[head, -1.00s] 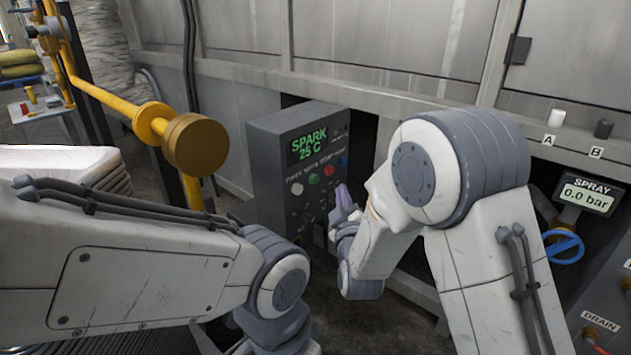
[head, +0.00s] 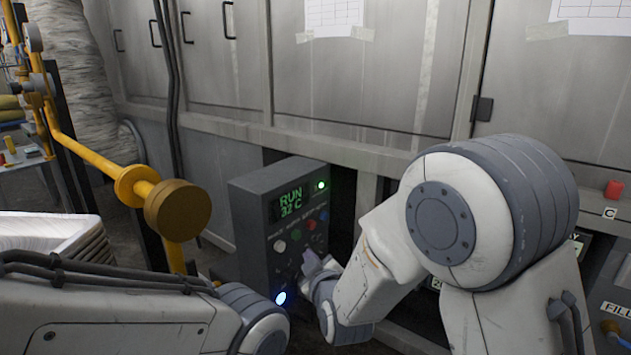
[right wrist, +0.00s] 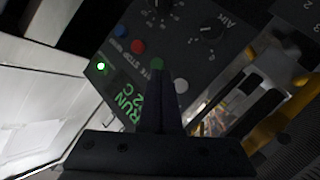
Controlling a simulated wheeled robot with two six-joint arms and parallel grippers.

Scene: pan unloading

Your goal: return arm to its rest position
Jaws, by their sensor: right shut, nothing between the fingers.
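My right arm (head: 400,255) reaches across the right half of the head view. Its gripper (head: 318,265) is shut and empty, in front of the lower right part of the grey control box (head: 250,220), partly hidden by my wrist. I cannot tell whether it touches the box. In the right wrist view the shut fingers (right wrist: 163,95) stand before the box's face, their tips near a green button (right wrist: 158,64). My left arm (head: 120,310) crosses the lower left; its gripper is outside the frame.
The box's display (head: 290,202) reads RUN 32 C, with a green lamp (head: 321,185) lit beside it. A yellow pipe with a brass-coloured end (head: 178,210) juts out at left. Grey cabinet doors (head: 370,70) stand behind. A FILL panel (head: 614,310) is at far right.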

